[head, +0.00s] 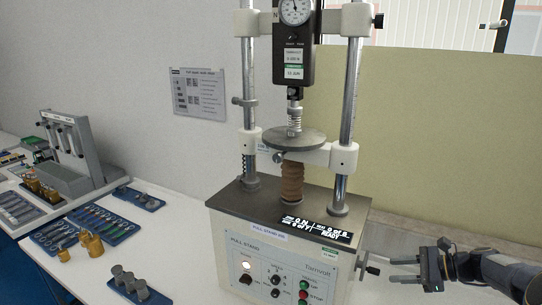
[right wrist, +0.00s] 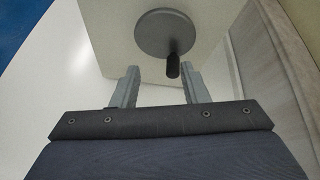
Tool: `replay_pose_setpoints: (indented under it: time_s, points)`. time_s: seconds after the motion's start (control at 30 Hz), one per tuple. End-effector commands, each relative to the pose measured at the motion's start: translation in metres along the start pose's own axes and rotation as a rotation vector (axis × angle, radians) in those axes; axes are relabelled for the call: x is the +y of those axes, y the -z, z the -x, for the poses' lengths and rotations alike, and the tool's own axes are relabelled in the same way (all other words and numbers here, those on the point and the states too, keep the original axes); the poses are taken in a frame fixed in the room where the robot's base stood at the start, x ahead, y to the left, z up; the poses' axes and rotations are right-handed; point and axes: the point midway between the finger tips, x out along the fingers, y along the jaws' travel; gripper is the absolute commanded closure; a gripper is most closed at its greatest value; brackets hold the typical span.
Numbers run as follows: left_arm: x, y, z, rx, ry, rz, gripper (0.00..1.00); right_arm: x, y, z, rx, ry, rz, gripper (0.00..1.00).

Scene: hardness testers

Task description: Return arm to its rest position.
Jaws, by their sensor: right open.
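My right gripper (head: 405,270) is open and empty at the lower right of the head view, with its fingers pointing left toward the test stand. The test stand (head: 285,262) has a crank handwheel (head: 368,265) on its right side, just left of my fingertips. In the right wrist view the grey handwheel (right wrist: 160,32) with its dark knob (right wrist: 173,66) lies ahead of the open fingers (right wrist: 160,88). The knob appears between and beyond the fingertips, and they do not seem to grip it. My left gripper is not in view.
Blue trays (head: 90,228) with tools and brass weights (head: 92,244) lie on the white table to the left. A small tray with grey weights (head: 130,283) stands near the stand's left side. A beige partition (head: 450,140) rises behind the stand.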

Motion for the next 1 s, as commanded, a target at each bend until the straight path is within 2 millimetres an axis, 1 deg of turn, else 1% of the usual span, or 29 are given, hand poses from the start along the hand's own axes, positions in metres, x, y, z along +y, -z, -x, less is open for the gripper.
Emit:
replay_pose_setpoints:
  time_s: [0.03,0.07,0.1,0.17,0.2,0.27,0.3,0.37,0.4,0.47,0.5,0.53,0.6,0.7,0.8,0.83,0.9,1.0]
  points:
    - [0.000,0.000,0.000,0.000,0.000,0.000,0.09,0.010,-0.031,0.001,0.033,-0.030,0.088,0.59]
    - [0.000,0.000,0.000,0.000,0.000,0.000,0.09,0.018,-0.046,0.001,0.057,-0.051,0.145,0.59]
    - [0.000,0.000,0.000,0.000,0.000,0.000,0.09,0.032,-0.067,0.001,0.089,-0.080,0.227,0.59]
    - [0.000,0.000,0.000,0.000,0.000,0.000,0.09,0.056,-0.095,0.003,0.139,-0.125,0.357,0.59]
    - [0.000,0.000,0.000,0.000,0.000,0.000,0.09,0.073,-0.112,0.005,0.170,-0.154,0.446,0.59]
    - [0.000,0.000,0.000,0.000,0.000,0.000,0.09,0.100,-0.134,0.009,0.215,-0.196,0.579,0.59]
    - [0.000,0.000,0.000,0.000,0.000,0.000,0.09,0.119,-0.146,0.012,0.244,-0.222,0.671,0.59]
    - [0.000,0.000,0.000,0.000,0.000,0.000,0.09,0.148,-0.162,0.016,0.283,-0.261,0.808,0.59]
    - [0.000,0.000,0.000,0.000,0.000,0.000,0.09,0.169,-0.169,0.019,0.308,-0.286,0.899,0.59]
    - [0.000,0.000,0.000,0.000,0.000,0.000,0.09,0.199,-0.178,0.024,0.342,-0.321,1.039,0.59]
    - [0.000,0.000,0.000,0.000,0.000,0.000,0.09,0.219,-0.181,0.027,0.364,-0.343,1.131,0.59]
    - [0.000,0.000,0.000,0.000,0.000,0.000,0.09,0.234,-0.182,0.029,0.380,-0.359,1.200,0.59]
    - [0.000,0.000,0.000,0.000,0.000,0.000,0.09,0.265,-0.182,0.033,0.414,-0.392,1.354,0.59]
    - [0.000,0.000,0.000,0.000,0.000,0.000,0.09,0.301,-0.174,0.036,0.452,-0.432,1.544,0.59]
    - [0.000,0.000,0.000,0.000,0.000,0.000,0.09,0.325,-0.166,0.037,0.478,-0.459,1.682,0.59]
    - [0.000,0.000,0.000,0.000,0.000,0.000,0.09,0.330,-0.164,0.036,0.483,-0.465,1.712,0.59]
    - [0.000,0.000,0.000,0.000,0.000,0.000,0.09,0.338,-0.160,0.036,0.493,-0.474,1.763,0.59]
    - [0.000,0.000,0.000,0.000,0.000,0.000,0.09,0.343,-0.157,0.036,0.500,-0.482,1.794,0.59]
